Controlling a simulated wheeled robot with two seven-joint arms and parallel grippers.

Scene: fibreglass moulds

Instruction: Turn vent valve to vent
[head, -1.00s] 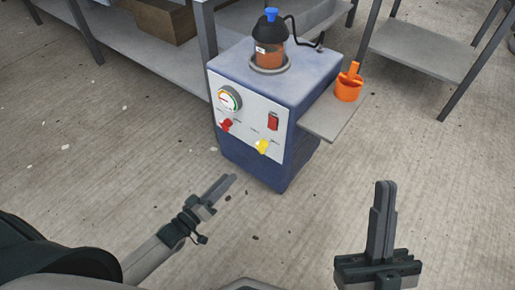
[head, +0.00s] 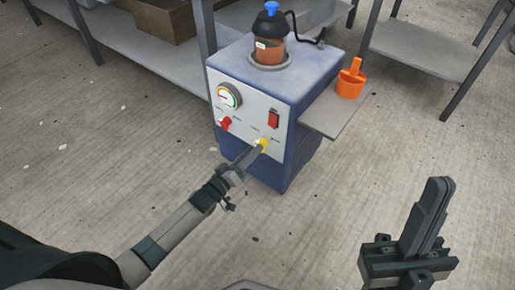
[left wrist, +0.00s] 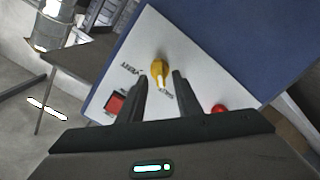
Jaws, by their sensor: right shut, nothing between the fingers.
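The yellow valve knob (head: 263,143) is on the lower right of the white front panel (head: 244,118) of a blue machine. In the left wrist view the yellow knob (left wrist: 158,70) lies between and just ahead of my left fingertips (left wrist: 160,76), which are apart. In the head view my left gripper (head: 257,149) reaches the knob from the lower left; contact cannot be told. My right gripper (head: 438,184) is shut and empty, away at the lower right.
The panel also has a red knob (head: 225,123), a gauge (head: 229,96) and a red switch (head: 273,119). A bottle (head: 269,50) stands on top. Tables stand behind; the front floor is clear.

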